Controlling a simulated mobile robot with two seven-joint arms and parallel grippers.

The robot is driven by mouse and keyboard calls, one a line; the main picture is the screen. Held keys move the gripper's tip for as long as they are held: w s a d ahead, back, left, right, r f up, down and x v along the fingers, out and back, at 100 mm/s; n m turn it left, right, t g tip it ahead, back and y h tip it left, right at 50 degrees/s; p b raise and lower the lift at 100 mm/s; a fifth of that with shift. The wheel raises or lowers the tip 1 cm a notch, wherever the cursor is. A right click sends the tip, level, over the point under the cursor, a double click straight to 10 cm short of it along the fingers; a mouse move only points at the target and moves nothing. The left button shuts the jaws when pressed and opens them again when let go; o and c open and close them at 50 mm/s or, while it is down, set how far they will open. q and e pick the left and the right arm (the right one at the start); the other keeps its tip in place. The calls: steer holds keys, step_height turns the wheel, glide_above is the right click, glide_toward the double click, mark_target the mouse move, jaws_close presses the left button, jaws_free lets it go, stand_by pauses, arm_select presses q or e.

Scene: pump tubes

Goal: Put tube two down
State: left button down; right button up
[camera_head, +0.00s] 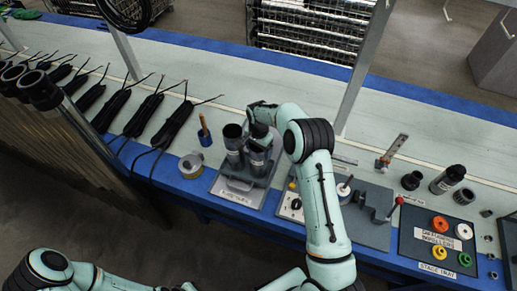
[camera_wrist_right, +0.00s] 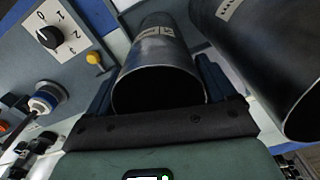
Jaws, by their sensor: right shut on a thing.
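Two dark grey tubes stand side by side at a grey holder (camera_head: 262,180) on the bench. My right gripper (camera_head: 262,128) is shut on the right-hand tube (camera_head: 257,160), near its top. In the right wrist view this tube (camera_wrist_right: 160,52) sits between the two fingers, its open round end facing the camera. The other tube (camera_head: 233,143) stands close on the left; it also shows at the right of the wrist view (camera_wrist_right: 262,45). I cannot read which tube is two, nor tell whether the held tube's bottom rests in the holder. My left gripper is out of view.
A grey fixture with a dial (camera_wrist_right: 48,38) is on the right, with a tray (camera_head: 437,238) of coloured rings beyond. Black cabled tools (camera_head: 174,124) lie along the left.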

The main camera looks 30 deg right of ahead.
steer(key=o, duration=1)
steer(key=shift+f, duration=0.1)
step_height(320, 180, up, 12)
steer(key=shift+r, duration=0.2)
steer(key=shift+f, duration=0.1)
